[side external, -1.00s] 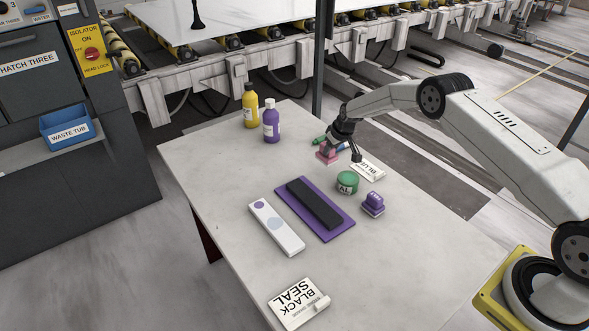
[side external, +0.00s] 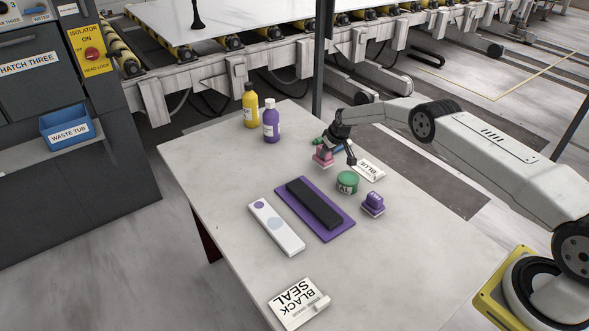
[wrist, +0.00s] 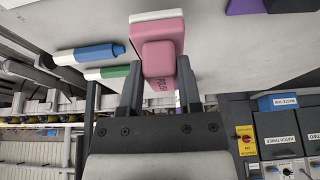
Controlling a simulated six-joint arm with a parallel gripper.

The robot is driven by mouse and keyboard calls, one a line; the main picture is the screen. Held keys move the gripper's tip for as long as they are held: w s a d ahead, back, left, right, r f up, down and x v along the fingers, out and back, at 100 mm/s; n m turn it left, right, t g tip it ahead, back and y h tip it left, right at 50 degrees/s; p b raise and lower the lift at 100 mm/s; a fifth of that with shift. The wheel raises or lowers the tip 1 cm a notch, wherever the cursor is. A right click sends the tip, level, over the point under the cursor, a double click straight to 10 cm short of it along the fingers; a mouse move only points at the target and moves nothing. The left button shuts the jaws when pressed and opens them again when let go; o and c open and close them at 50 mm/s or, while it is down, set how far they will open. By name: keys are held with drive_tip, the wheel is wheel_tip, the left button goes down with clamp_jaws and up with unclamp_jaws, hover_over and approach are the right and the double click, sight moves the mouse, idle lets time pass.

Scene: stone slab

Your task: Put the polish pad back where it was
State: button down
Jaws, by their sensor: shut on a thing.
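The polish pad (side external: 322,156) is a pink block with a pink grip and a pale base, near the far right edge of the stone slab (side external: 225,170). My gripper (side external: 335,148) is shut on its grip. The pad looks tilted. I cannot tell whether its base touches the slab.
A blue marker (wrist: 95,54) and a green marker (wrist: 105,73) lie beside the pad. A BLUE label block (side external: 370,170), green tub (side external: 347,182), purple pad (side external: 373,204), purple mat (side external: 338,228) with a dark bar, and two bottles (side external: 270,122) stand around.

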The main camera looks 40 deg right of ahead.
drive_tip(key=shift+f, duration=1.3)
drive_tip(key=shift+f, duration=0.15)
drive_tip(key=shift+c, duration=1.4)
unclamp_jaws()
drive_tip(key=shift+r, duration=0.25)
drive_tip(key=shift+s+r, duration=0.2)
drive_tip(key=shift+r, duration=0.3)
drive_tip(key=v, duration=1)
drive_tip(key=shift+s+r, duration=0.2)
drive_tip(key=shift+r, duration=0.15)
